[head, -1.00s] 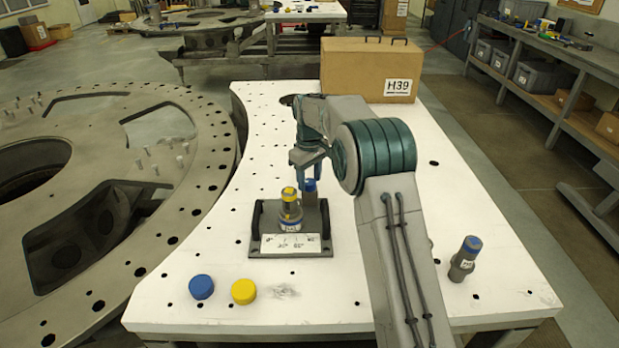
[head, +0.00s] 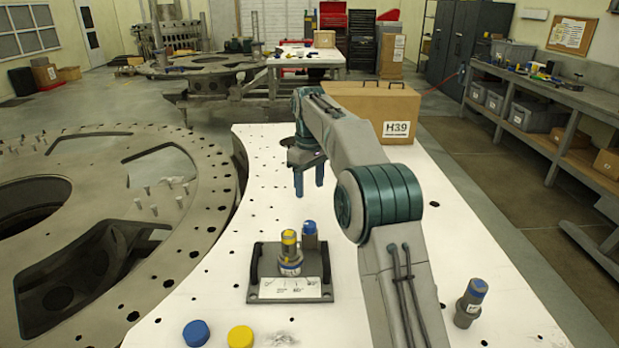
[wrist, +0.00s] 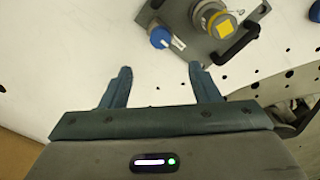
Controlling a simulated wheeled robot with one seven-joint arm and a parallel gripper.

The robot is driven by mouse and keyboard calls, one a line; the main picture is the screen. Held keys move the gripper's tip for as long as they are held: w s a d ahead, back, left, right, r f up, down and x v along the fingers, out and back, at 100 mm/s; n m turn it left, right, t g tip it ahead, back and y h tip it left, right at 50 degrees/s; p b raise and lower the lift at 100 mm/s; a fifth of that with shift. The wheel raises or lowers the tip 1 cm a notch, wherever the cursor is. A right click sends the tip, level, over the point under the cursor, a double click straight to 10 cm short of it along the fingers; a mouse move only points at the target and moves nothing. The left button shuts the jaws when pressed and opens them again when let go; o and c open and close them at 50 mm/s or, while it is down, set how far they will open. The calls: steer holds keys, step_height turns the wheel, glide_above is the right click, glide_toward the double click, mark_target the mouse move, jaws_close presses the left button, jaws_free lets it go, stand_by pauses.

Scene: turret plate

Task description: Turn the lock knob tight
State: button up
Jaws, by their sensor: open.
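The lock knob (head: 310,229), blue-topped with a pale pointer, stands at the back right of a dark fixture (head: 322,262) on the white table.
A blue cap (head: 196,333) and a yellow cap (head: 240,336) lie at the front left. A blue-topped grey cylinder (head: 470,302) stands at the right. A cardboard case marked H39 (head: 372,108) stands at the back. A large ring (head: 100,215) lies left of the table.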

steer(key=shift+r, duration=0.95)
